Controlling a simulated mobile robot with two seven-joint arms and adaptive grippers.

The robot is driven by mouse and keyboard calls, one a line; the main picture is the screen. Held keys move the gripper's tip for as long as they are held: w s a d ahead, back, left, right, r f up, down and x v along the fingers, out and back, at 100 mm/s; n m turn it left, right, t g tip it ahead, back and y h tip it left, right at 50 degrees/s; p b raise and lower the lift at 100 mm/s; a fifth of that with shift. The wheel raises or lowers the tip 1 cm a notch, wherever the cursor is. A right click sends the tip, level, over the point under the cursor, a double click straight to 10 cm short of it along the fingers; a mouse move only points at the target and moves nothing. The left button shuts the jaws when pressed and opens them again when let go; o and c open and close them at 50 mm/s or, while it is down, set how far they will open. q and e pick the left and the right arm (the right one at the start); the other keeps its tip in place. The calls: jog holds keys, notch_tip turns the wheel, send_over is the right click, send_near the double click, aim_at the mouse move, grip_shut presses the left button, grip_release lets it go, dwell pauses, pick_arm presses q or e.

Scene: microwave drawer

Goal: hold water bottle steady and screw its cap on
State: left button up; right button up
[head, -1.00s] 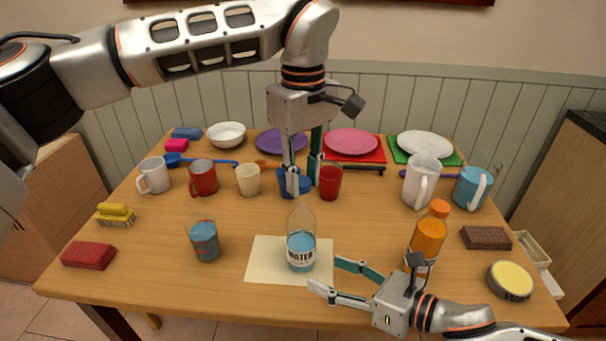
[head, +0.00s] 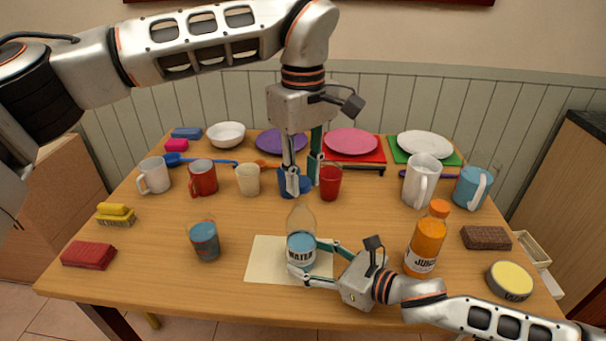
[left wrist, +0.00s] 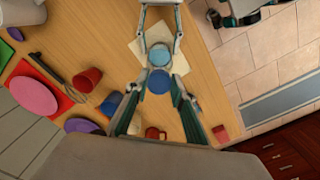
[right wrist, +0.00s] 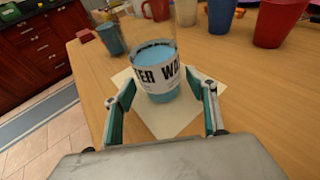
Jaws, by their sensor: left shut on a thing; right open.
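The clear water bottle (head: 301,248) stands upright and uncapped on a cream paper mat (head: 262,262), with blue water inside and a WATER label. It also shows in the right wrist view (right wrist: 157,65). My right gripper (head: 312,260) is open, low at the bottle, with one finger on either side of it; contact is not clear. My left gripper (head: 304,188) points down above the bottle, shut on a round blue cap (left wrist: 158,82). The cap is apart from the bottle's mouth; in the left wrist view it lies in front of the bottle (left wrist: 159,55).
An orange juice bottle (head: 427,242) stands to the right, near my right arm. A glass of blue liquid (head: 205,240) stands to the left. A red cup (head: 330,182) and a beige cup (head: 248,180) stand behind, near my left gripper.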

jog(key=shift+x, duration=0.9)
jog(key=c, duration=0.7)
